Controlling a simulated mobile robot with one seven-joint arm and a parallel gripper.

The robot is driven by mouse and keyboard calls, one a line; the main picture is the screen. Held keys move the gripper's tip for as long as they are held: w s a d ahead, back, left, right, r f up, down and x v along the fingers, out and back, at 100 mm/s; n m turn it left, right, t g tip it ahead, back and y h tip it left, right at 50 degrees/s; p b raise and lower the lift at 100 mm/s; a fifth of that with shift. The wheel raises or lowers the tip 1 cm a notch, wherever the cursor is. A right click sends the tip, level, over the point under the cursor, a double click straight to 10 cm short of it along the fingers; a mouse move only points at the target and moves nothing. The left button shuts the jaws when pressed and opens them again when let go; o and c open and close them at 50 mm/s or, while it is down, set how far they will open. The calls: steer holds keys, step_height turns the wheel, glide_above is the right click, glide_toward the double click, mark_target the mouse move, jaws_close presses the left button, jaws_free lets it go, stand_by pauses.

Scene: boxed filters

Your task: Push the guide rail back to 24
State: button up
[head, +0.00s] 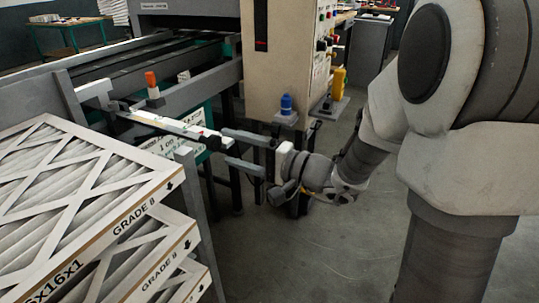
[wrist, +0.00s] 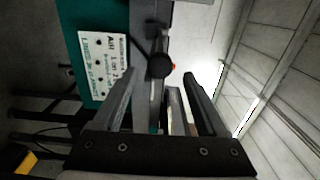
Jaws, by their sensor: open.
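A pale bar (head: 165,122), probably the guide rail or its scale arm, reaches out from the conveyor frame toward my gripper. An orange-topped knob (head: 152,88) stands beside it, and a dark piece caps its near end. My gripper (head: 232,148) is open, its fingers pointing left at this end, with nothing clearly held. In the wrist view, the two fingers (wrist: 160,95) stand apart with grey metal between and beyond them. A round black knob (wrist: 160,65) with an orange spot shows past the fingertips. No scale number can be read, so the rail's setting cannot be told.
Stacked boxed filters (head: 85,190) marked GRADE 8 fill the lower left. A beige control cabinet (head: 285,60) with buttons stands behind my gripper, with a blue-topped item (head: 286,105) and a yellow item (head: 338,80) near it. The floor (head: 320,250) in front is clear.

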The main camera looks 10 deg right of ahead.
steer(key=v, duration=0.9)
steer(key=shift+p, duration=0.45)
